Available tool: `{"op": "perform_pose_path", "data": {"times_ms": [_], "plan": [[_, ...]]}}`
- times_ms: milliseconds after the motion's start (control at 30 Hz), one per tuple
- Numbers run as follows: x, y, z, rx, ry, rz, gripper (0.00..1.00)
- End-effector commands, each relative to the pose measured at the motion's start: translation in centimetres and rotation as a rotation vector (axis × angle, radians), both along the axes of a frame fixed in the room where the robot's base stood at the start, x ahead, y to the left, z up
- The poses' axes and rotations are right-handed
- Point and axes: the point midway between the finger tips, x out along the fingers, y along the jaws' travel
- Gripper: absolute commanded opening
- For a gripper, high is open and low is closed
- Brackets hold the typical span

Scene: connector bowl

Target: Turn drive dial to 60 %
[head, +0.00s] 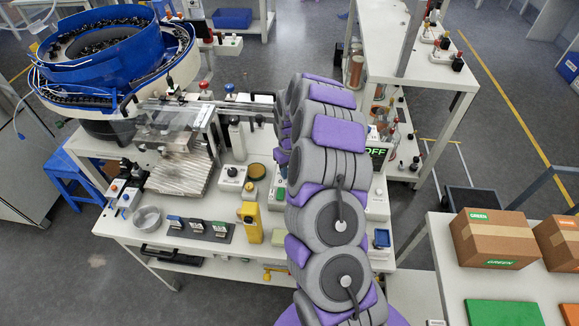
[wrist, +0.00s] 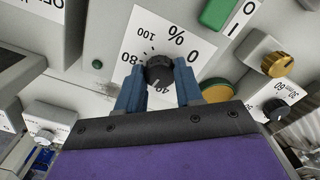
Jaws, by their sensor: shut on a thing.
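The drive dial (wrist: 157,70) is a black ridged knob on a white scale card (wrist: 130,50) marked "%". The numbers 0, 40, 80 and 100 show in part, upside down or slanted; the 60 mark is not readable. My gripper (wrist: 159,82) has its two blue fingers on either side of the knob, shut on it. Which way the dial's pointer faces cannot be told. In the head view my arm covers the dial and my gripper. A small display reading "OFF" (head: 377,154) shows just right of my arm.
Near the dial are a green rocker switch (wrist: 216,14), a brass knob (wrist: 277,64) and another black knob (wrist: 272,108) on its own scale. In the head view a blue bowl feeder (head: 105,45) stands left, and cardboard boxes (head: 495,240) lie on a table at right.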

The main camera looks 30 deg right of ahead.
Motion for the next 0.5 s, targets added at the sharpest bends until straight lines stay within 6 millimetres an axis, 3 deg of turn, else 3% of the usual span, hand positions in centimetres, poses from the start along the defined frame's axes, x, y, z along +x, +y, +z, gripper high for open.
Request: {"op": "perform_pose_path", "data": {"times_ms": [33, 233, 500], "plan": [[0.12, -0.29, 0.73, -0.005, -0.004, -0.052, 0.05], [0.13, -0.21, 0.53, -0.004, -0.004, -0.248, 0.05], [0.23, -0.18, 0.28, -0.003, -0.009, -0.316, 0.05]]}}
